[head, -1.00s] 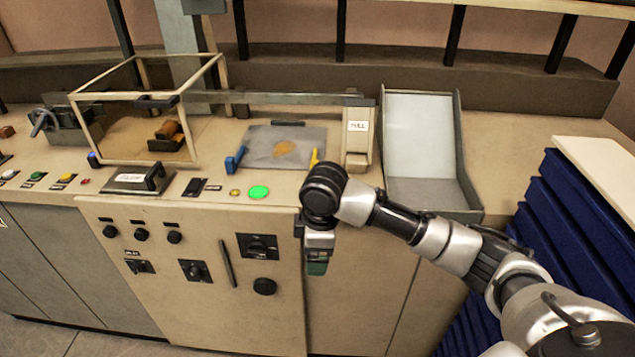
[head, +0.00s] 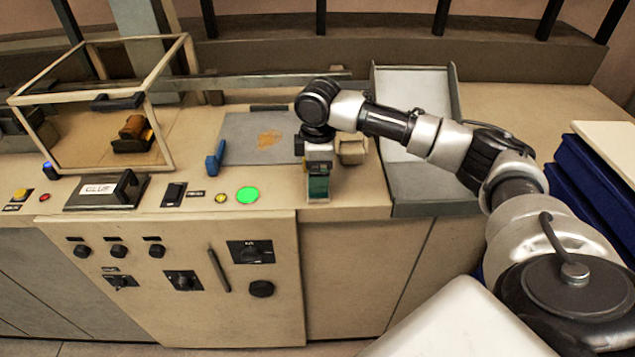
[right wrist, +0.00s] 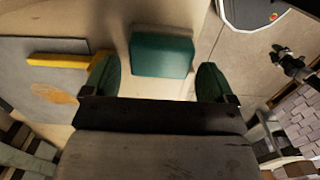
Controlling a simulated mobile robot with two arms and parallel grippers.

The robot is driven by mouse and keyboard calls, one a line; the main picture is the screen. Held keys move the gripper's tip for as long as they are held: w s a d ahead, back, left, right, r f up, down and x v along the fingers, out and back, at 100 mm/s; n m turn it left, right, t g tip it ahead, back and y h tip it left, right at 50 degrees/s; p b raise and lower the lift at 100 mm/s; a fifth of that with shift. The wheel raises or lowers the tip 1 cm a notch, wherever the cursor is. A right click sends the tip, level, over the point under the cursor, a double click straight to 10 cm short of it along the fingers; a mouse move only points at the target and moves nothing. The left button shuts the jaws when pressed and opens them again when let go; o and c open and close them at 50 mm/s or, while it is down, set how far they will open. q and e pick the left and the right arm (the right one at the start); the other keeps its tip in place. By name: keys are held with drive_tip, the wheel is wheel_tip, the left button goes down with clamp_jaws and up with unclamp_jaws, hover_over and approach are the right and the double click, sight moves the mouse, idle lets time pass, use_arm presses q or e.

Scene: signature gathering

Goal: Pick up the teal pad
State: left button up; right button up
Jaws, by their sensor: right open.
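The teal pad (right wrist: 162,55) is a small block on the beige counter in the right wrist view. My right gripper (right wrist: 157,68) is open, with one dark green finger to each side of the pad and visible gaps between. I cannot tell whether the fingertips are down at the pad's height. In the head view my right gripper (head: 318,188) points down at the counter's front edge, right of the grey plate (head: 235,135). Green shows there, but pad and fingers cannot be told apart.
A grey tray (head: 465,185) is to the right. A glowing green button (head: 247,196) and a framed clear box (head: 165,155) are to the left.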

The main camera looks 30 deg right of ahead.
wheel_tip(320, 180, down, 4)
drive_tip(key=shift+r+p, duration=0.15)
drive_tip(key=shift+p, duration=0.45)
drive_tip(key=shift+s+f, duration=0.1)
drive_tip(key=shift+f, duration=0.35)
drive_tip(key=c, duration=0.6)
use_arm(q)
drive_tip(key=shift+w+r, duration=0.45)
drive_tip(key=shift+w, duration=0.2)
drive_tip(key=shift+w+r, duration=0.4)
drive_tip(key=shift+w, duration=0.2)
drive_tip(key=shift+w+f, duration=0.1)
